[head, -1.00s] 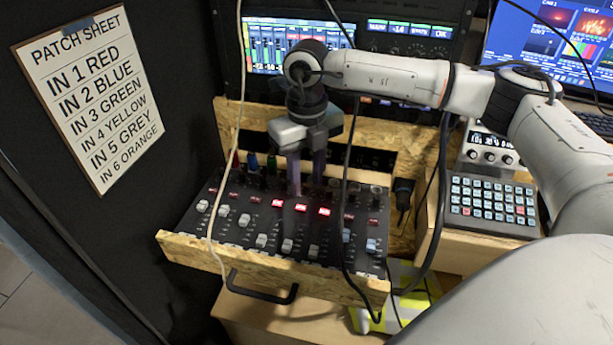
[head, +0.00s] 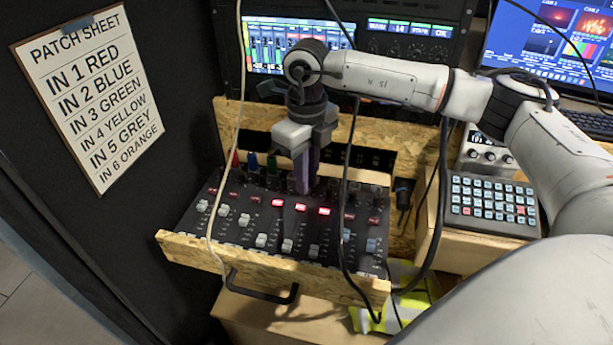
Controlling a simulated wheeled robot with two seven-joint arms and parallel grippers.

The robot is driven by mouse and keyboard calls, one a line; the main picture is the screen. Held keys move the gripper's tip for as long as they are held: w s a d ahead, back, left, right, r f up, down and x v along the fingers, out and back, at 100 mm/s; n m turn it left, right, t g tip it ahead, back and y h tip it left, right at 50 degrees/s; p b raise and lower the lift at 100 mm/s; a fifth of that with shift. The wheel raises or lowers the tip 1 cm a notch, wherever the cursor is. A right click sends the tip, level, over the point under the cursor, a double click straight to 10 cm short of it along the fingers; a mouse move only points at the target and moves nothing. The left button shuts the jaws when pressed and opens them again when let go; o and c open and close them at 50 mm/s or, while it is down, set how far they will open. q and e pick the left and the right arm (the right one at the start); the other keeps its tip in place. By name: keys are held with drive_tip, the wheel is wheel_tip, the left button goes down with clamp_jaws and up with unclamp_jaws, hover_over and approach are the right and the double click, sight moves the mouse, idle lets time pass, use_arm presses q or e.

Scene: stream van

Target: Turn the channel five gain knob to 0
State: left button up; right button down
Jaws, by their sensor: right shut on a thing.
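The black mixer (head: 215,232) sits in a chipboard drawer, with a row of knobs along its back, fader caps in front and several red-lit buttons. My right gripper (head: 303,188) points down at the back knob row, its fingers close together around the fifth channel column. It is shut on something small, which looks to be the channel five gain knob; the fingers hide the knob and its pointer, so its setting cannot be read. My left gripper is not in view.
A pale cable (head: 222,180) and a black cable (head: 345,230) hang across the mixer. A patch sheet (head: 88,95) is on the left wall. A keypad panel (head: 490,205) is at the right. Coloured plugs (head: 253,162) stand behind the mixer at left.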

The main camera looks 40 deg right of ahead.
drive_tip(key=n, duration=0.5)
drive_tip(key=shift+n, duration=0.3)
idle(0.4)
drive_tip(key=c, duration=1.7)
unclamp_jaws()
drive_tip(key=shift+c, duration=0.2)
wheel_tip(320, 180, up, 10)
drive_tip(key=shift+r, duration=0.2)
